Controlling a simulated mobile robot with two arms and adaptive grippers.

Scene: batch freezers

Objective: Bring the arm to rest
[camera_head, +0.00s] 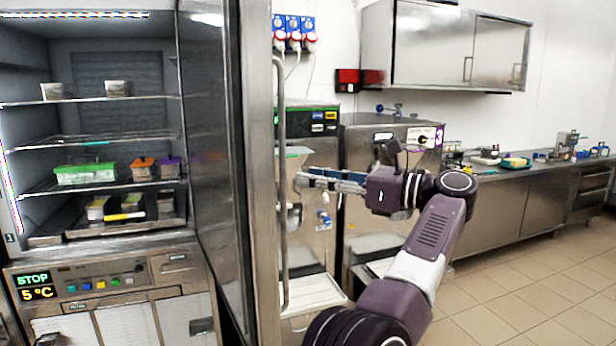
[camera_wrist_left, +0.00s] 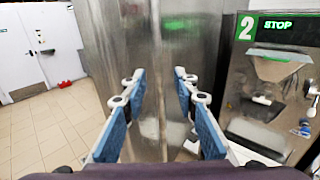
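My left arm reaches from the lower middle of the head view towards the open fridge door. My left gripper (camera_head: 304,178) is at the height of the door's long vertical handle (camera_head: 281,190), close to its right side in the picture. My right gripper is not in view.
The steel cabinet door (camera_head: 215,160) stands open, beside shelves with a green-lidded container (camera_head: 86,173) and small boxes. Batch freezers (camera_head: 390,150) stand behind my arm. A steel counter (camera_head: 510,205) runs along the right wall. The tiled floor (camera_head: 540,290) at right is clear.

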